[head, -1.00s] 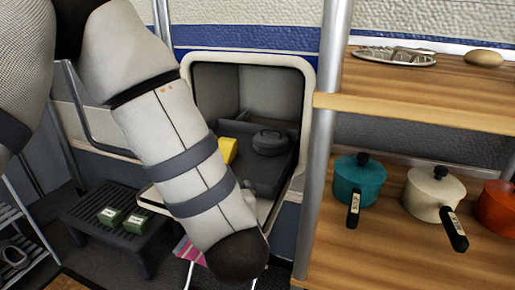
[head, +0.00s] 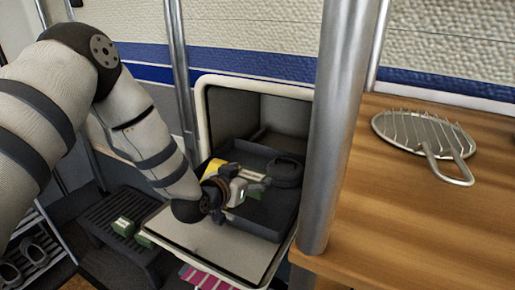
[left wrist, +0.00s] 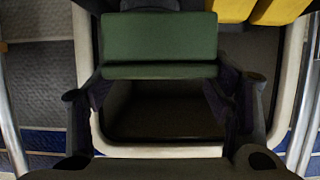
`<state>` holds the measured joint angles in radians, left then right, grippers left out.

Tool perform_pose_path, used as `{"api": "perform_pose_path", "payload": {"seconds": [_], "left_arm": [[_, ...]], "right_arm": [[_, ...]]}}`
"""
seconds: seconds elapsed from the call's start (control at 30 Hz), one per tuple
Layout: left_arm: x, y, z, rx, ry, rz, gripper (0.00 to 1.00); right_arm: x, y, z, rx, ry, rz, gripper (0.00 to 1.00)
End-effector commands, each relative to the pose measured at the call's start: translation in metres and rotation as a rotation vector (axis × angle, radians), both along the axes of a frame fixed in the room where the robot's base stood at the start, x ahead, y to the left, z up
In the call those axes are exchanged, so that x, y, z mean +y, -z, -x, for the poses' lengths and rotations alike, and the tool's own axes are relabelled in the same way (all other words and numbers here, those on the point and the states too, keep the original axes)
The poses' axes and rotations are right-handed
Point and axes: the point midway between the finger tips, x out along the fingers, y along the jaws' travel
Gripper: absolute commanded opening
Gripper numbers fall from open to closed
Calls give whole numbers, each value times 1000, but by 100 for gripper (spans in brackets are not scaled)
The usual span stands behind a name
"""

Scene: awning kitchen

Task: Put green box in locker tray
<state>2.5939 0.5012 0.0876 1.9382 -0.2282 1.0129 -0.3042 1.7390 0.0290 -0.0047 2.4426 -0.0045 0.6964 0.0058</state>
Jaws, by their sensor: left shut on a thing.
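My left gripper (head: 250,187) is inside the locker opening, over the front part of the dark grey tray (head: 268,219). It is shut on a green box (head: 257,189), mostly hidden by the gripper in the head view. In the left wrist view, the green box (left wrist: 160,38) spans between the two fingers of the gripper (left wrist: 160,75). Whether the box touches the tray floor I cannot tell. My right gripper is not in view.
In the tray, a yellow object (head: 213,168) lies left and a round dark container (head: 286,172) stands at the back. The lowered locker door (head: 195,236) is below my arm. A metal post (head: 343,120) and wooden shelf (head: 440,220) stand right. The wrist view shows yellow blocks (left wrist: 281,11).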

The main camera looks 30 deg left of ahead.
Motion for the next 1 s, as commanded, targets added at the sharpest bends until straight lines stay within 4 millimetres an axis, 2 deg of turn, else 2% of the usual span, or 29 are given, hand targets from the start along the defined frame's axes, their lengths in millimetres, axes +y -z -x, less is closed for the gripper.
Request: {"api": "perform_pose_path", "payload": {"seconds": [0.03, 0.1, 0.33, 0.5, 0.73, 0.93, 0.97, 1.0], "left_arm": [[-5, 23, -5, 12, 0, -2, 41], [-11, 35, -15, 10, -1, -2, 41], [-23, 53, -31, 4, -1, -1, 41], [-25, 86, -33, 8, -3, -1, 41], [-25, 85, -34, 3, -2, -1, 41], [-25, 91, -33, 3, -2, -1, 41], [-25, 90, -33, 4, -2, -1, 80], [-25, 90, -33, 4, -2, -1, 89]], "right_arm": [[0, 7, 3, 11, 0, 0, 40], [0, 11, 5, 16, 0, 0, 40], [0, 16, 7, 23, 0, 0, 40], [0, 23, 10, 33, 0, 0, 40], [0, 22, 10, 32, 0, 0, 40], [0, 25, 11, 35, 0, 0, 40], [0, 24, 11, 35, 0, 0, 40], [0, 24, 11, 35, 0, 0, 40]]}}
